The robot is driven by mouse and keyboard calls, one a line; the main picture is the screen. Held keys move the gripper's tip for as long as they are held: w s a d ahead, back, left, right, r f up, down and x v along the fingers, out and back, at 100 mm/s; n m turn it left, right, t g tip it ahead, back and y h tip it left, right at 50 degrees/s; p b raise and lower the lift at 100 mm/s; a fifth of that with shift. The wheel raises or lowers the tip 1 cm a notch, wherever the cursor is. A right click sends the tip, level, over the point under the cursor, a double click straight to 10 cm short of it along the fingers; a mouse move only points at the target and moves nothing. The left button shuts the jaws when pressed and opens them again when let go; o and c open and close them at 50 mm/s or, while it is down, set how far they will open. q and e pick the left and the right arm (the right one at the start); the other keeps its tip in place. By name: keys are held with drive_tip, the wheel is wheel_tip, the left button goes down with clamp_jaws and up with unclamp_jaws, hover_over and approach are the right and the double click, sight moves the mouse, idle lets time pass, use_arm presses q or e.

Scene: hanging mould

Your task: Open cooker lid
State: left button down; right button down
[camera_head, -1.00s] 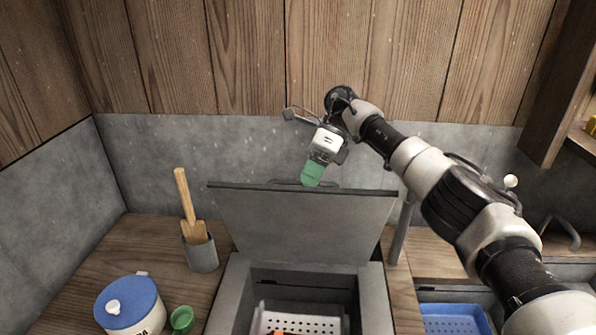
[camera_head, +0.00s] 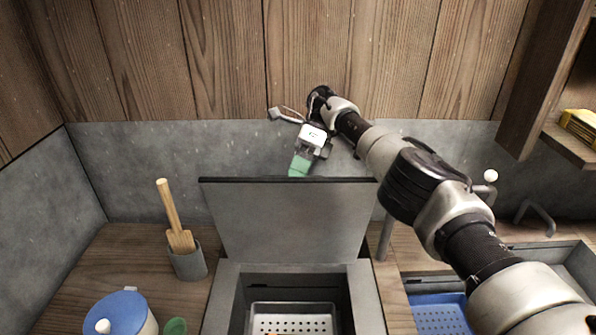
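The grey cooker lid (camera_head: 291,222) stands raised and close to upright at the back of the grey cooker (camera_head: 367,295). The cooker's inside shows, with a perforated metal tray (camera_head: 293,309) in it. My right gripper (camera_head: 300,165), with green fingertips, is at the lid's top edge, a little left of its middle. The lid's edge hides the ends of the fingers, so I cannot see whether they touch the lid or how far apart they are. My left gripper is not in view.
A grey cup with wooden utensils (camera_head: 188,261) stands left of the cooker. A blue-lidded white pot (camera_head: 121,312) and a green cup (camera_head: 175,326) are at the front left. A blue perforated tray (camera_head: 440,314) lies right of the cooker. A wooden shelf (camera_head: 570,145) is at the upper right.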

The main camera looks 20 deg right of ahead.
drive_tip(key=c, duration=1.4)
unclamp_jaws()
drive_tip(key=shift+d+f, duration=0.1)
drive_tip(key=shift+f, duration=0.65)
drive_tip(key=shift+o, duration=1)
drive_tip(key=shift+w+f, duration=0.1)
drive_tip(key=shift+w, duration=0.05)
drive_tip(key=shift+o, duration=0.7)
drive_tip(key=shift+w+d+f, duration=0.1)
drive_tip(key=shift+w, duration=0.3)
drive_tip(key=r, duration=0.2)
drive_tip(key=s+d+r, duration=0.1)
drive_tip(key=s+r, duration=0.1)
drive_tip(key=r, duration=0.1)
drive_tip(key=shift+s+d+r, duration=0.1)
drive_tip(key=shift+d+r, duration=0.25)
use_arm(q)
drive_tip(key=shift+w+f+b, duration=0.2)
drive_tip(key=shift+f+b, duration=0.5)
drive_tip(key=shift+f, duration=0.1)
use_arm(e)
drive_tip(key=s+d+r, duration=0.5)
drive_tip(key=s+d, duration=0.1)
drive_tip(key=shift+s+r, duration=0.35)
drive_tip(key=shift+s, duration=0.05)
drive_tip(key=shift+f, duration=0.1)
